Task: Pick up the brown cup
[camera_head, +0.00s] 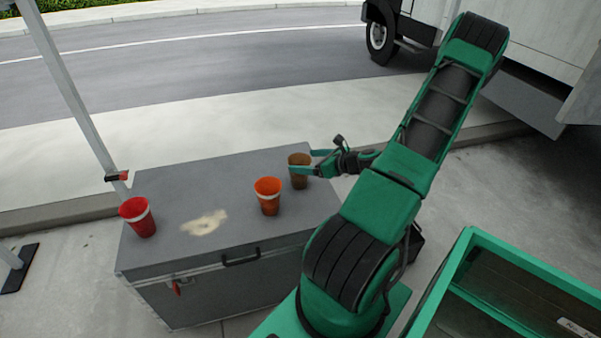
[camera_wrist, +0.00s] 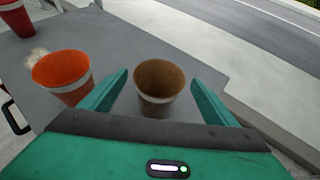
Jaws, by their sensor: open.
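The brown cup (camera_head: 299,171) stands upright near the right end of the grey case's top, with a pale band around it. In the wrist view the brown cup (camera_wrist: 158,88) lies ahead of and between my two green fingers. My gripper (camera_head: 304,161) is open, coming in from the right at the cup. In the wrist view my gripper (camera_wrist: 158,86) has its fingers spread on either side of the cup with gaps showing. The head view does not show clearly whether a finger touches it.
An orange cup (camera_head: 268,196) stands close to the left of the brown cup, and in the wrist view (camera_wrist: 63,76) it is near my left finger. A red cup (camera_head: 138,217) stands at the left end of the grey case (camera_head: 175,188). A pale stain (camera_head: 205,223) marks the top between them.

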